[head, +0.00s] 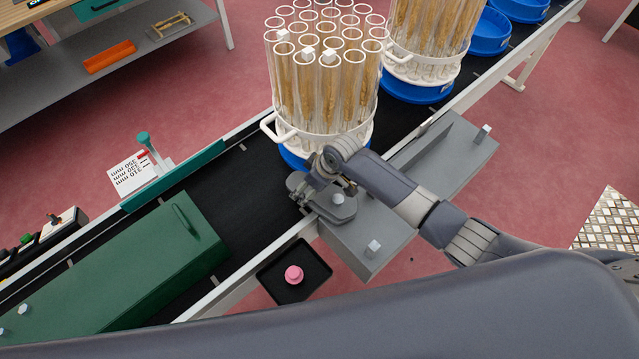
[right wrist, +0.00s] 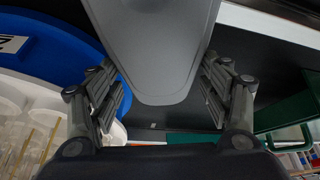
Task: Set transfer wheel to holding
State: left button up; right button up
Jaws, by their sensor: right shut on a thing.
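A grey plate with rounded lobes (head: 338,208) and a pale peg sits at the near edge of the belt; I take it for the transfer wheel. My right gripper (head: 314,186) is over it, and the arm hides part of it. In the right wrist view, the gripper (right wrist: 164,92) has its fingers on both sides of a grey rounded lobe (right wrist: 160,45), and is shut on it. No mark showing the wheel's setting can be made out. My left gripper is not in view.
A rack of wheat tubes (head: 322,122) on a blue base stands on the black belt (head: 258,165) just behind the gripper. Another rack (head: 425,66) is farther right. A green box (head: 130,265) covers the belt's left end. A pink button (head: 293,274) sits in front.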

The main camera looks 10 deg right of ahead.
aim_at(324, 193)
jog(key=shift+f, duration=0.15)
dwell(0.3)
jog(key=o, duration=1.5)
jog(key=shift+d, duration=0.1)
jog(key=shift+d+r, duration=0.1)
jog(key=shift+r, duration=0.45)
jog(key=v, duration=1.1)
